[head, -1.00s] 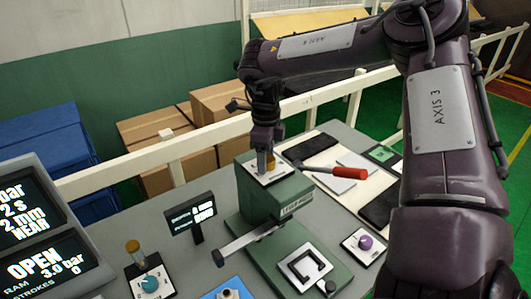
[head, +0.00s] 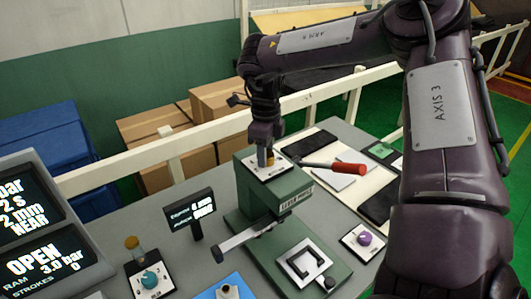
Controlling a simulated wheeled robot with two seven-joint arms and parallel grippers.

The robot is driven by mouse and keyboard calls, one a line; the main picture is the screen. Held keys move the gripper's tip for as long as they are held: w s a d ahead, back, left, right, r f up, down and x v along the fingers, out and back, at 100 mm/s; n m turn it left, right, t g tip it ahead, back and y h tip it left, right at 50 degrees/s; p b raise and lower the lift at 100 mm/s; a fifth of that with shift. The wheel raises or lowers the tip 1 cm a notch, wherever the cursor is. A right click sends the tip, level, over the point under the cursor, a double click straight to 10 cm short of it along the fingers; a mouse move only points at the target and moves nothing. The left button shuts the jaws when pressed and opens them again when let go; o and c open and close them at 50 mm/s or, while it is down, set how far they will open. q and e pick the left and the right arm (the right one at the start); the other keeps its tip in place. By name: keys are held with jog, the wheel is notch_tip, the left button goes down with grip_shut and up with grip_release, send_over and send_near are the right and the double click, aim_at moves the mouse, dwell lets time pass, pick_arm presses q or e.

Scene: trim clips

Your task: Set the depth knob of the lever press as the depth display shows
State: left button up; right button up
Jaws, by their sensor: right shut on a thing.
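The green lever press (head: 262,192) stands on the grey bench, with a red-handled lever (head: 345,168) at its right. The depth knob (head: 269,160), a small yellowish knob on a white scale plate, is on top of the press. My right gripper (head: 265,157) points down and is shut on this knob. The fingers hide much of the knob, and its pointer and scale marks are too small to read. The small depth display (head: 190,214) stands left of the press; it seems to read 4 mm, but the lettering is blurred. My left gripper is out of view.
A teal knob (head: 150,280), an amber-topped post (head: 132,243) and a purple knob (head: 364,238) sit on the bench. Large screens (head: 45,265) stand at the left. A cream rail (head: 175,165) runs behind, with cardboard boxes (head: 165,133) beyond.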

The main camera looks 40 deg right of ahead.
jog(key=m+b, duration=0.2)
jog(key=m, duration=0.2)
jog(key=shift+d, duration=0.1)
jog(key=m+b, duration=0.1)
jog(key=m, duration=0.3)
jog(key=shift+m, duration=0.3)
jog(key=m+b, duration=0.2)
jog(key=m, duration=0.3)
jog(key=shift+d, duration=0.1)
jog(key=shift+r+m+b, duration=0.1)
jog(key=shift+m+b, duration=0.5)
jog(key=shift+m, duration=1.9)
jog(key=o, duration=1)
jog(key=shift+s, duration=0.1)
